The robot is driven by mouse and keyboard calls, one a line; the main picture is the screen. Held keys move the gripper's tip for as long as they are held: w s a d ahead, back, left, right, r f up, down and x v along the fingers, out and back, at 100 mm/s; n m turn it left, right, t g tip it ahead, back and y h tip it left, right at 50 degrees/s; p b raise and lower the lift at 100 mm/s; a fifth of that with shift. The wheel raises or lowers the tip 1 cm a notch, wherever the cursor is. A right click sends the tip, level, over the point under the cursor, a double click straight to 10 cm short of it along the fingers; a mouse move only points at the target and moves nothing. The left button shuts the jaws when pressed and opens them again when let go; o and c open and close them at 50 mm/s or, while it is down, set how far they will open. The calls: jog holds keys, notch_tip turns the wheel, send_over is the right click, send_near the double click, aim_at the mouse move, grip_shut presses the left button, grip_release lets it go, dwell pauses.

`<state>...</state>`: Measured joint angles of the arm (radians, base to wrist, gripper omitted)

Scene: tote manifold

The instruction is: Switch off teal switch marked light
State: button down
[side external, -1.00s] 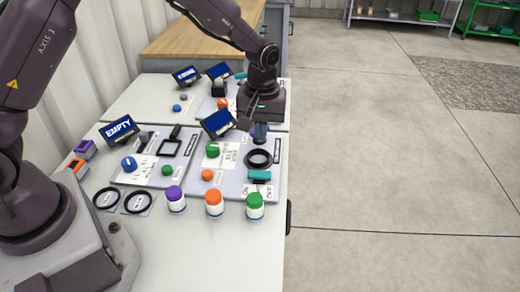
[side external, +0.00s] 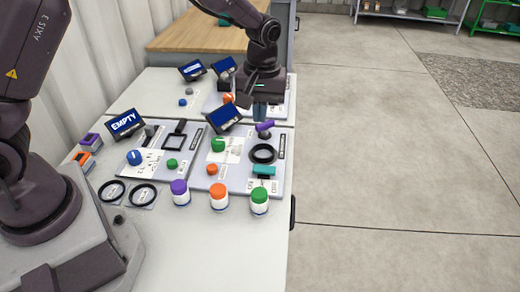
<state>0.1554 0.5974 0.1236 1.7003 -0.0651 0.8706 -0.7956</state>
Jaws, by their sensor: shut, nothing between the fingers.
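A teal switch (side external: 264,170) sits on the front right panel, below a black ring and between small white labels too small to read. A second panel behind may hold another teal part, but my arm hides that area now. My gripper (side external: 260,113) points down above the back edge of the front right panel, behind the purple switch (side external: 265,126). It is shut and empty, apart from the front teal switch. I cannot tell whether it touches anything below.
Near the teal switch are the black ring (side external: 263,153), a green knob (side external: 218,145) and an orange knob (side external: 212,169). A tilted screen (side external: 223,117) stands left of my gripper. Purple, orange and green-capped jars (side external: 259,201) line the front. Open floor lies right.

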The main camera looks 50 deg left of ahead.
aim_at(258, 167)
jog(key=shift+f, duration=0.1)
notch_tip(258, 167, down, 14)
jog(key=shift+s+a+r, duration=0.1)
jog(key=shift+s+a, duration=0.05)
dwell(0.3)
jog(key=shift+f, duration=0.3)
